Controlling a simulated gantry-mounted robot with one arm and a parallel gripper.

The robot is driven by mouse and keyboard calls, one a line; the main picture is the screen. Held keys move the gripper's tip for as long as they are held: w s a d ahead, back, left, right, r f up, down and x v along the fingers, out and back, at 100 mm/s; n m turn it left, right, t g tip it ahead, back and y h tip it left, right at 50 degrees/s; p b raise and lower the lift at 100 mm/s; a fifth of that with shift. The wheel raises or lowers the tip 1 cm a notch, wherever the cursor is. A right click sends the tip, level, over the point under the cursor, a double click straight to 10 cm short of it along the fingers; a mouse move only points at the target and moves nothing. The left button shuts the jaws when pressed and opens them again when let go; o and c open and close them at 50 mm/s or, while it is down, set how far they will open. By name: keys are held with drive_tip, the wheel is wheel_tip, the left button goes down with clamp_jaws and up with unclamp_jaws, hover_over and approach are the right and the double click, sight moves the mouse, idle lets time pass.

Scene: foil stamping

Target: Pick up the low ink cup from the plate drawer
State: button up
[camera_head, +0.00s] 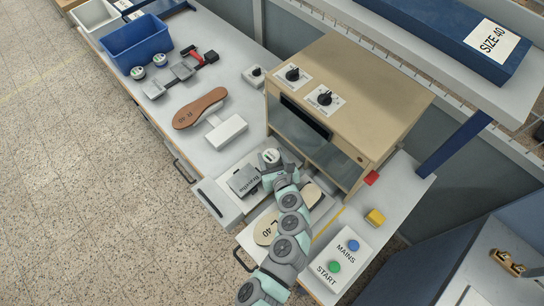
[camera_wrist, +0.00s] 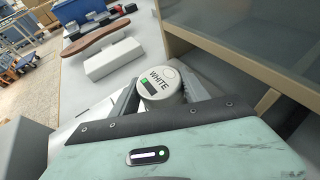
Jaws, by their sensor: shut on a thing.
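The ink cup (camera_wrist: 160,85) has a round pale lid marked WHITE, with a small dark gauge showing a little green. My gripper (camera_wrist: 163,98) is shut on it, with one finger on each side. In the head view the cup (camera_head: 271,156) is at my gripper (camera_head: 272,166), at the back of the open plate drawer (camera_head: 217,201), close to the machine front. A grey plate (camera_head: 244,180) with raised lettering lies in the drawer beside my gripper. I cannot tell whether the cup touches the drawer floor; its lower part is hidden.
The beige machine (camera_head: 350,85) stands right behind the cup. Two more cups (camera_head: 138,72) stand by a blue bin (camera_head: 138,42). A MAINS/START box (camera_head: 340,263) is at front right.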

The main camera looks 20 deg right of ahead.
sight(269, 157)
drive_tip(key=r, duration=0.3)
drive_tip(key=r+p, duration=0.1)
drive_tip(key=r, duration=0.3)
drive_tip(key=a+r, duration=0.1)
drive_tip(key=r, duration=0.3)
drive_tip(key=shift+s, duration=0.1)
drive_tip(key=s+a+p, duration=0.1)
drive_tip(key=s+a, duration=0.1)
drive_tip(key=a, duration=0.3)
drive_tip(key=s+a+p, duration=0.1)
drive_tip(key=s+a, duration=0.1)
drive_tip(key=a, duration=0.4)
drive_tip(key=s+a+p, duration=0.1)
drive_tip(key=s+a, duration=0.2)
drive_tip(key=a, duration=0.3)
drive_tip(key=shift+a+f, duration=0.15)
